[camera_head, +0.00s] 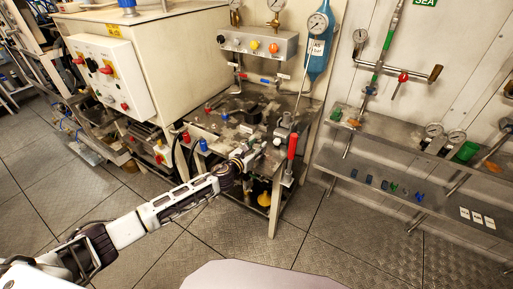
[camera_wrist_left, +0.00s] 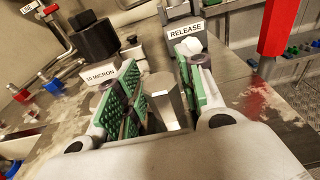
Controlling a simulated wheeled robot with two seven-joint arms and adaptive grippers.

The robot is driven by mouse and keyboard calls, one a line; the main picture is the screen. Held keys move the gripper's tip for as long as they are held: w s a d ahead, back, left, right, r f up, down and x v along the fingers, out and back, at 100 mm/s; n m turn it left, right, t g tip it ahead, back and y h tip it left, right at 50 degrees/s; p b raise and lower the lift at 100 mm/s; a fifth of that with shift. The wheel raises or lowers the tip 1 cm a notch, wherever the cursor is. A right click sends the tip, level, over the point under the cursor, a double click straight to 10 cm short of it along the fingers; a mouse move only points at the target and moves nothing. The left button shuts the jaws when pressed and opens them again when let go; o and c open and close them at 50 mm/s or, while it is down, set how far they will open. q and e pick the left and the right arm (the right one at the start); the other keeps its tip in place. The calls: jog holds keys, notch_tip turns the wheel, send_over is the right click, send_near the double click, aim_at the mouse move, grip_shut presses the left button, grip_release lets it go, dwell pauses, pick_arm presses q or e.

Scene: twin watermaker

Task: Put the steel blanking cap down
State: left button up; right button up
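My left gripper (camera_head: 243,163) reaches in from the left to the front of the steel bench, by the valve with the red lever. In the left wrist view, its two green-padded fingers (camera_wrist_left: 160,100) stand apart with a shiny grey steel piece, the steel blanking cap (camera_wrist_left: 165,88), filling the gap between them. The cap appears gripped just above the bench top; whether it touches the bench is hidden. In the head view the cap is too small to tell apart. My right gripper is not in view.
The steel bench (camera_wrist_left: 255,125) carries a black knob (camera_wrist_left: 92,35), a "10 MICRON" label (camera_wrist_left: 100,75) and a "RELEASE" label (camera_wrist_left: 186,30). A red lever (camera_head: 291,150) stands at its right front. A wall shelf (camera_head: 400,190) with small parts is further right. The floor in front is clear.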

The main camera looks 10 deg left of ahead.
aim_at(254, 148)
pick_arm(q)
jog(key=shift+r, duration=0.2)
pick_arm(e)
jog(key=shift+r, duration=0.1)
pick_arm(q)
jog(key=shift+v, duration=0.9)
jog(key=v, duration=0.5)
jog(key=shift+s+a+f, duration=0.1)
jog(key=shift+s, duration=0.1)
jog(key=shift+v, duration=2.35)
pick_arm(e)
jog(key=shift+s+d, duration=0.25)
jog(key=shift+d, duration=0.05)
